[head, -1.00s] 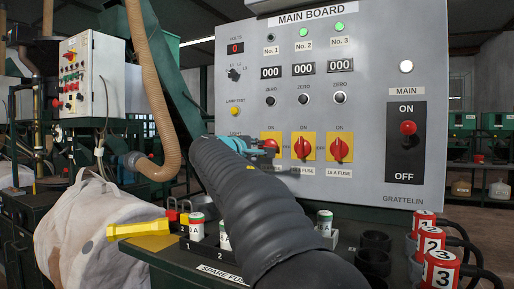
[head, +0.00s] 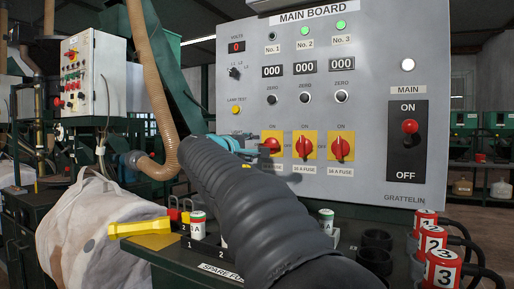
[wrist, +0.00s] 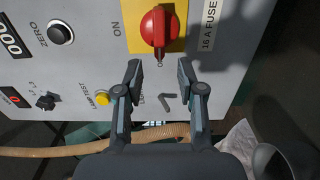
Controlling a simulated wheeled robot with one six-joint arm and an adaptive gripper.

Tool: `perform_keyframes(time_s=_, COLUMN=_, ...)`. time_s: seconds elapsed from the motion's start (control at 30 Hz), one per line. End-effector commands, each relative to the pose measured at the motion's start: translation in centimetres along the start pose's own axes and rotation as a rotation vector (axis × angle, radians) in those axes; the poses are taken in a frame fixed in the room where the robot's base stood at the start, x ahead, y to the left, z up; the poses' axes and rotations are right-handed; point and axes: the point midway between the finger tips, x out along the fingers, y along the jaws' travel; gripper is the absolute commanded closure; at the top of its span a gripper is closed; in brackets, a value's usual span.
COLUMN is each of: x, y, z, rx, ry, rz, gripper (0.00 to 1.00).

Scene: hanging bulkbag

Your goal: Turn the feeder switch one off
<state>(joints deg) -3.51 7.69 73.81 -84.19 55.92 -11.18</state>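Feeder switch one (head: 271,145) is the leftmost red rotary knob on a yellow plate, below the "No. 1" label. Its handle lies sideways, pointing left, while switches two (head: 304,147) and three (head: 341,149) stand upright. The No. 1 lamp (head: 274,32) is dark; the No. 2 and No. 3 lamps are green. My gripper (head: 247,150) is just left of switch one. In the wrist view, my gripper (wrist: 158,72) is open and empty, its fingertips apart from the red knob (wrist: 158,25), whose handle points towards the gap between them.
The grey main board (head: 380,120) also carries the red main switch (head: 410,126) at its right. Fuses, a yellow fuse puller (head: 140,228) and red numbered plugs (head: 441,266) are on the ledge below. A tan hose (head: 148,80) hangs left of the board.

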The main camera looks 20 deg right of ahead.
Motion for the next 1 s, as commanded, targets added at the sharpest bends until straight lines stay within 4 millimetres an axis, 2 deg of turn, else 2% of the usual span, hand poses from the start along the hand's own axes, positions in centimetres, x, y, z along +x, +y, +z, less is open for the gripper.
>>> perform_keyframes(time_s=0.03, x=-1.2, y=0.1, z=-0.1, rx=0.0, ry=0.004, rz=0.001, gripper=0.61)
perform_keyframes(time_s=0.2, x=-4.6, y=0.1, z=-0.1, rx=0.001, ry=0.004, rz=0.001, gripper=0.61)
perform_keyframes(time_s=0.4, x=-7.3, y=0.0, z=-0.1, rx=0.0, ry=0.002, rz=0.001, gripper=0.61)
perform_keyframes(time_s=0.6, x=-8.3, y=0.0, z=0.0, rx=0.0, ry=0.0, rz=0.001, gripper=0.61)
perform_keyframes(time_s=1.0, x=-8.3, y=0.0, z=0.0, rx=0.0, ry=0.0, rz=0.0, gripper=0.61)
